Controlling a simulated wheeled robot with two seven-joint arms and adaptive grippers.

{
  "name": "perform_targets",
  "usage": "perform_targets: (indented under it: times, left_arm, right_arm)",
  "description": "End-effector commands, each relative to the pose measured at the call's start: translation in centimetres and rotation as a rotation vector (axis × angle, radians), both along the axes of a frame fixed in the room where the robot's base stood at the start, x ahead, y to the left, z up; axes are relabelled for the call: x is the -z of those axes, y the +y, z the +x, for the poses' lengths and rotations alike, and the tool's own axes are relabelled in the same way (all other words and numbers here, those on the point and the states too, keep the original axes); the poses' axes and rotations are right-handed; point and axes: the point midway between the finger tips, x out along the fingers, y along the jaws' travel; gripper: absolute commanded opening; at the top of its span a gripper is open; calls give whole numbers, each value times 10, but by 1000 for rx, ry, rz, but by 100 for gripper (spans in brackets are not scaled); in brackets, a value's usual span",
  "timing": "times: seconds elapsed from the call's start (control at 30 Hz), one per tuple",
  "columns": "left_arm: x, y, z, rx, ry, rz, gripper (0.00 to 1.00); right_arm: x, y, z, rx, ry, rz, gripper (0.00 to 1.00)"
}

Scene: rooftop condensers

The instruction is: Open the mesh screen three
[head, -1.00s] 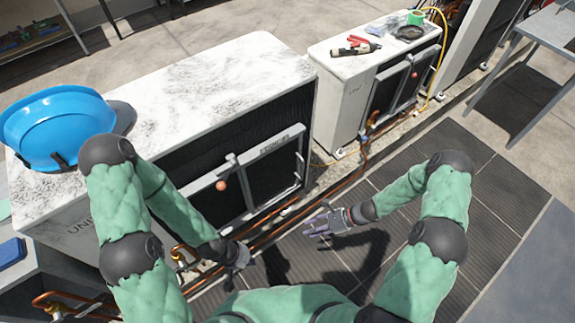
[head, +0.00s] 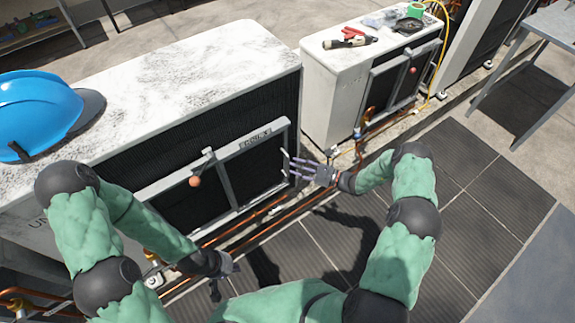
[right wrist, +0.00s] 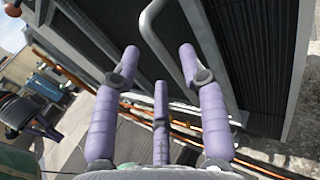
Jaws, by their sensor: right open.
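In the right wrist view the handle end lies between the spread fingers. My left gripper (head: 228,268) hangs low, its fingers hard to make out.
A blue hard hat (head: 38,112) lies on the large condenser (head: 170,75). A smaller condenser (head: 325,75) with tools on top stands to the right. Copper pipes (head: 262,222) run low along the front. The tiled walkway (head: 470,215) at right is clear.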

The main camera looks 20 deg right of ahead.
Motion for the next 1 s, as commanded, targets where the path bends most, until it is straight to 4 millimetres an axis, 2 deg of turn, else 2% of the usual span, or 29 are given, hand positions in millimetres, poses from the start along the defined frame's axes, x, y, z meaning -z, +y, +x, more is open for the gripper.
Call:
perform_targets:
  times: [0.1, 0.3, 0.67, 0.8, 0.83, 1.0]
  left_arm:
    - [7, 0, 0, 0, 0, 0, 0]
    - [11, 0, 0, 0, 0, 0, 0]
    - [11, 0, 0, 0, 0, 0, 0]
    - [11, 0, 0, 0, 0, 0, 0]
    - [11, 0, 0, 0, 0, 0, 0]
    - [11, 0, 0, 0, 0, 0, 0]
  right_arm:
    - [2, 16, 10, -3, 1, -1, 43]
    - [1, 30, 21, -2, 1, 0, 43]
    - [0, 33, 23, -1, 1, 0, 43]
    - [0, 33, 23, -1, 1, 0, 4]
    - [0, 33, 23, -1, 1, 0, 0]
    - [0, 33, 23, -1, 1, 0, 0]
